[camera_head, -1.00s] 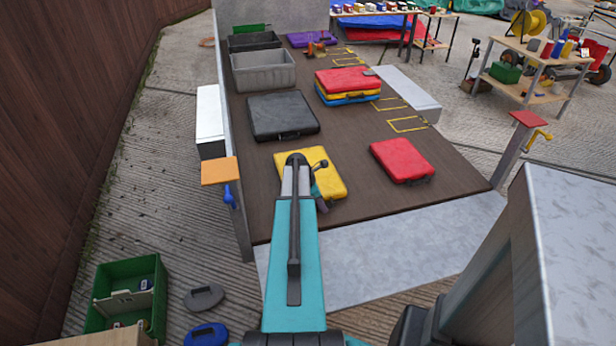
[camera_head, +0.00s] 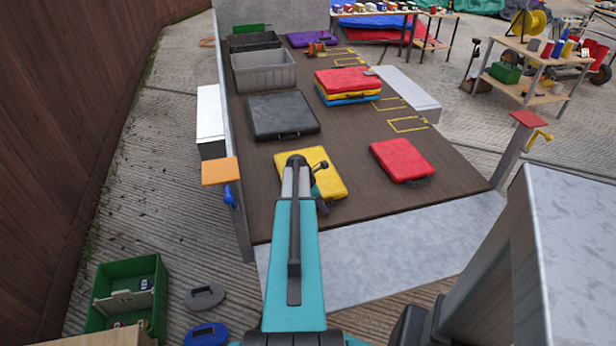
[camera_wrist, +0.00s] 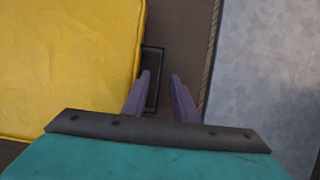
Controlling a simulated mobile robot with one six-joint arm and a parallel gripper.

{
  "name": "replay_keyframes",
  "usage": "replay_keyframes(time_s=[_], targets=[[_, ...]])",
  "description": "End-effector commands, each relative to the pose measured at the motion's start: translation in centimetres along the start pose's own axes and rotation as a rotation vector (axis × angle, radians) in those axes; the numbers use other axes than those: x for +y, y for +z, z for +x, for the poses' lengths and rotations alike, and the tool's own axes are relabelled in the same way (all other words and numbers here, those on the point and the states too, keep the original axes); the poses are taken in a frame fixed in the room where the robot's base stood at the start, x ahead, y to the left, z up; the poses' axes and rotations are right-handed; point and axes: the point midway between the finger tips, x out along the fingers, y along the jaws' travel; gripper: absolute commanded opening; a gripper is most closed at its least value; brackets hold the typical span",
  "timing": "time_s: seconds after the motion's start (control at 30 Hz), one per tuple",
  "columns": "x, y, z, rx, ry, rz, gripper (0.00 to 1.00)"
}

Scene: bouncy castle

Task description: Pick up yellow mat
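The yellow mat (camera_head: 326,178) lies flat on the near part of the brown table top, partly hidden behind my arm in the head view. In the wrist view the yellow mat (camera_wrist: 65,65) fills the left side, and its dark handle (camera_wrist: 152,75) sticks out from its right edge. My gripper (camera_wrist: 160,80) is open, its two purple fingers apart. The left finger overlaps the handle in the picture; I cannot tell if they touch. Nothing is seen held between the fingers. In the head view my gripper (camera_head: 322,190) is mostly hidden by the arm.
A red mat (camera_head: 402,160) lies to the right, and a black mat (camera_head: 283,115) lies behind. A stack (camera_head: 347,84) of red, yellow and blue mats is farther back. Grey bin (camera_head: 263,70) stands at the back left. The brown table (camera_head: 375,200) is bare between the mats.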

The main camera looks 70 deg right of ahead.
Motion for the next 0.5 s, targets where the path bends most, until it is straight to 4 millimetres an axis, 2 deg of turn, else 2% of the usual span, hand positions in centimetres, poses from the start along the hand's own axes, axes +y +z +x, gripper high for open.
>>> replay_keyframes(time_s=[0.33, 0.37, 0.5], targets=[[0.00, -0.02, 0.08, 0.000, 0.000, 0.000, 0.26], [0.00, -0.02, 0.08, 0.000, 0.000, 0.000, 0.24], [0.00, -0.01, 0.08, 0.000, 0.000, 0.000, 0.00]])
